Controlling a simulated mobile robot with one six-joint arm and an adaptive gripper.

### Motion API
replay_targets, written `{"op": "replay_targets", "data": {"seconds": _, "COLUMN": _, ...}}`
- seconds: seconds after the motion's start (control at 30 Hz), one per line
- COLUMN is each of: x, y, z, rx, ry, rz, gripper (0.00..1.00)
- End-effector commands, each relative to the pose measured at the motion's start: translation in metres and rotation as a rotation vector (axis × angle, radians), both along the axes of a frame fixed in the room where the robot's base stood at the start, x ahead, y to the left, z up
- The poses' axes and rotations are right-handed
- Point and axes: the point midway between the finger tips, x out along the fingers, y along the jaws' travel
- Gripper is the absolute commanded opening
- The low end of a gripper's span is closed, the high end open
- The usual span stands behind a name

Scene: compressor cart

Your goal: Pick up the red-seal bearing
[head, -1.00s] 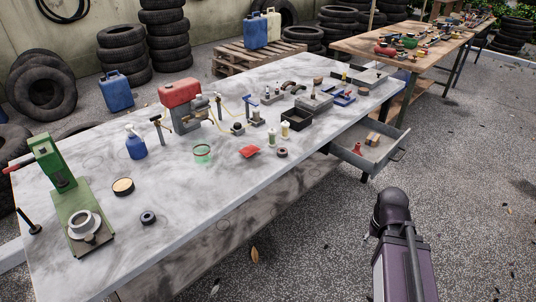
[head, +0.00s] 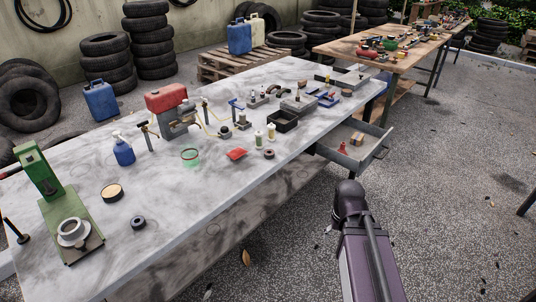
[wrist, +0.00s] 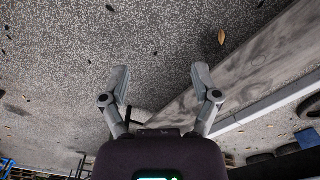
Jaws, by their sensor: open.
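A darker ring with a grey centre (head: 138,222) lies farther left on the bench. In the wrist view my gripper (wrist: 162,85) is open and empty, its two fingers wide apart over the floor beside the bench edge. No bearing shows in the wrist view. In the head view my arm stands in front of the bench, and its fingers are not visible.
A green press (head: 70,220) stands at the bench's left end. An open drawer (head: 348,160) juts out at the right. The front middle of the bench is mostly clear.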

Motion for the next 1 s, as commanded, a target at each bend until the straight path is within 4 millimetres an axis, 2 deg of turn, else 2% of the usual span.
{"op": "replay_targets", "data": {"seconds": 0.27, "x": 0.026, "y": 0.010, "z": 0.008, "rx": 0.107, "ry": -0.016, "rz": 0.135, "gripper": 0.97}}
{"op": "replay_targets", "data": {"seconds": 0.47, "x": 0.066, "y": 0.034, "z": 0.025, "rx": 0.288, "ry": -0.081, "rz": 0.357, "gripper": 0.97}}
{"op": "replay_targets", "data": {"seconds": 0.7, "x": 0.125, "y": 0.066, "z": 0.062, "rx": 0.531, "ry": -0.266, "rz": 0.676, "gripper": 0.97}}
{"op": "replay_targets", "data": {"seconds": 1.0, "x": 0.198, "y": 0.088, "z": 0.122, "rx": 0.745, "ry": -0.634, "rz": 1.020, "gripper": 0.97}}
